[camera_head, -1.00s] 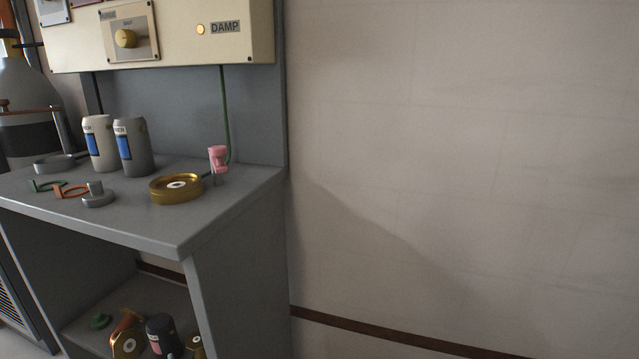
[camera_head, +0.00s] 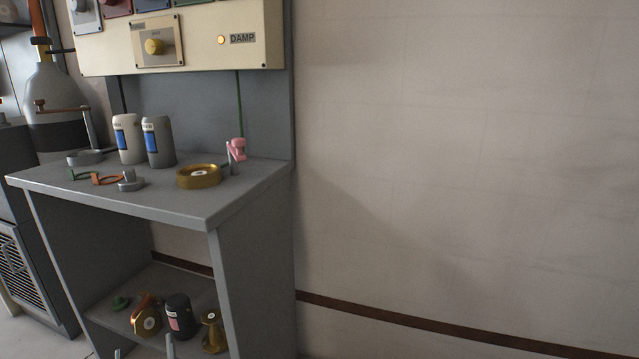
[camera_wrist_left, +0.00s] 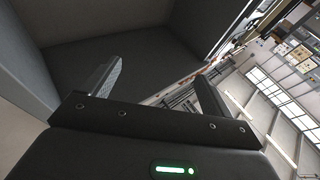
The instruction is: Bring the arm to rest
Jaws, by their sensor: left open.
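My left gripper (camera_head: 144,351) shows only as two grey fingertips at the bottom edge of the head view, in front of the lower shelf. In the left wrist view its two fingers (camera_wrist_left: 160,78) stand wide apart with nothing between them, so it is open and empty. Behind them are dark grey panel surfaces. The rest of the left arm is hidden below the head view. My right gripper is in neither view.
A grey bench (camera_head: 165,207) carries two canisters (camera_head: 160,143), a brass ring-shaped piece (camera_head: 198,177) and a pink piece (camera_head: 238,149). Its lower shelf (camera_head: 185,283) holds a dark canister (camera_head: 179,317) and brass parts. Bare wall (camera_head: 460,160) fills the right.

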